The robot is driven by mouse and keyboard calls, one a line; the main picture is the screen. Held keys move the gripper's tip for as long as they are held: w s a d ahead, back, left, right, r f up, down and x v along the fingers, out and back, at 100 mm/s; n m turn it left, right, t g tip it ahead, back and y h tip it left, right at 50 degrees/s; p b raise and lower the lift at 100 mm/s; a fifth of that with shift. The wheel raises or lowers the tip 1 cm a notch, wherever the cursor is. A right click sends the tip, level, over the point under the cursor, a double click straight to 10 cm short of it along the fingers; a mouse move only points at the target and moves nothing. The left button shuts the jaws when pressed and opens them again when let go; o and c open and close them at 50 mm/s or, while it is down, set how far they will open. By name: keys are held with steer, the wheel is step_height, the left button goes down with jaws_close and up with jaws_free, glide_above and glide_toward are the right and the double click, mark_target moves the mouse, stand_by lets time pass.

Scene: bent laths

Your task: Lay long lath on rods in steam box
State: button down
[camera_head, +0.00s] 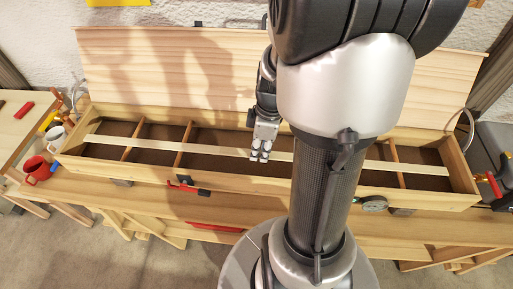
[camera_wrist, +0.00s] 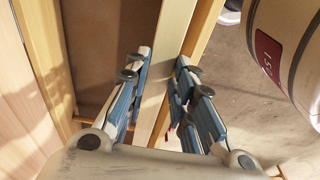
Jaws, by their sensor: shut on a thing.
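The long lath (camera_head: 220,151) is a thin pale strip stretching almost the whole length of the open steam box (camera_head: 130,171). My gripper (camera_head: 260,156) is shut on it near its middle, and pale wood also shows between the fingers in the wrist view (camera_wrist: 170,40). The lath runs along the box opening, over several cross pieces (camera_head: 186,135) that look like the rods or dividers. I cannot tell whether it touches them. My arm hides part of the lath and box right of the gripper.
The open lid (camera_head: 160,70) stands up behind the box.

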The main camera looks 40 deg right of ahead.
steer(key=f+b, duration=0.1)
steer(key=f, duration=0.1)
steer(key=w+d+f+b, duration=0.1)
steer(key=f+b, duration=0.1)
steer(key=w+d+f+b, duration=0.1)
steer(key=f, duration=0.1)
steer(key=shift+w+d+f, duration=0.1)
steer(key=shift+d+f, duration=0.1)
steer(key=shift+f, duration=0.1)
steer(key=shift+f+b, duration=0.95)
steer(key=shift+b, duration=0.15)
steer(key=shift+f+b, duration=0.3)
steer(key=c, duration=1.3)
jaws_free()
steer(key=shift+o, duration=0.9)
steer(key=shift+r, duration=0.1)
